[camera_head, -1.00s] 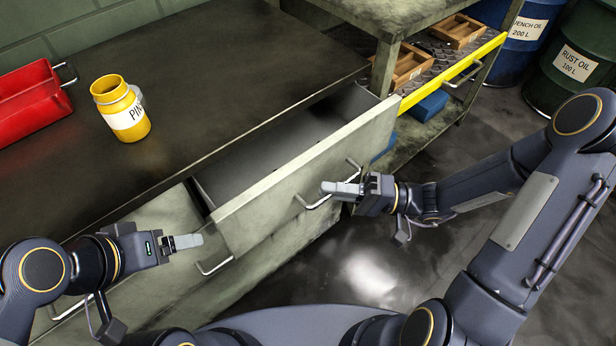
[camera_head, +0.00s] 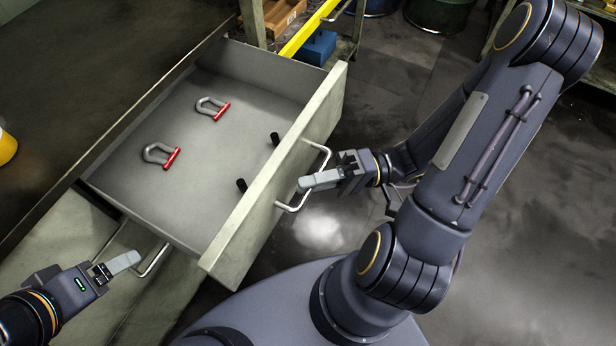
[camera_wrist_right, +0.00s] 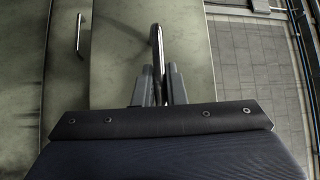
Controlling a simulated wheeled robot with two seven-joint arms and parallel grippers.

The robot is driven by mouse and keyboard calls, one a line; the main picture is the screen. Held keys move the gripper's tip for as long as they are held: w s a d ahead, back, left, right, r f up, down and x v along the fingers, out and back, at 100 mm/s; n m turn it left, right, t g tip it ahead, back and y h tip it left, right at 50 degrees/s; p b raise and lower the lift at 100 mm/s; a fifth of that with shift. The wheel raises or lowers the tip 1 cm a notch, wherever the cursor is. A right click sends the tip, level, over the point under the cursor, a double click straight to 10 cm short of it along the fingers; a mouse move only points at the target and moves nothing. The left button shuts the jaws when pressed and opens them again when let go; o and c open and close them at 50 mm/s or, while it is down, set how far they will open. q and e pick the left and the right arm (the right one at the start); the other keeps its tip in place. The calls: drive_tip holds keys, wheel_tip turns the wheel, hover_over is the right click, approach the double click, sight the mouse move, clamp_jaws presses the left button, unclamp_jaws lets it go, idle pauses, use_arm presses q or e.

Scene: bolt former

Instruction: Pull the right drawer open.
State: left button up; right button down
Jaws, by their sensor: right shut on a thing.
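The right drawer (camera_head: 272,192) stands wide open, pulled out of the grey bench, with its inside in view. Its bar handle (camera_head: 325,160) is on the front panel. My right gripper (camera_head: 318,180) is shut on this handle. In the right wrist view, the handle (camera_wrist_right: 156,42) stands between the two fingers (camera_wrist_right: 158,88). In the drawer lie two shackles with red pins, one farther back (camera_head: 212,108) and one nearer (camera_head: 161,155). My left gripper (camera_head: 122,262) is over the left drawer's handle (camera_head: 152,262); whether its fingers are open or touch the handle cannot be told.
A yellow container (camera_head: 5,147) is cut off at the left edge. A shelf with a yellow edge (camera_head: 310,28) and a blue block (camera_head: 319,46) are behind. The floor to the right is clear.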

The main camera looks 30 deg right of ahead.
drive_tip(key=c, duration=1.5)
unclamp_jaws()
drive_tip(key=shift+d, duration=0.1)
drive_tip(key=v, duration=0.7)
drive_tip(key=shift+d+p, duration=0.35)
drive_tip(key=shift+d, duration=0.05)
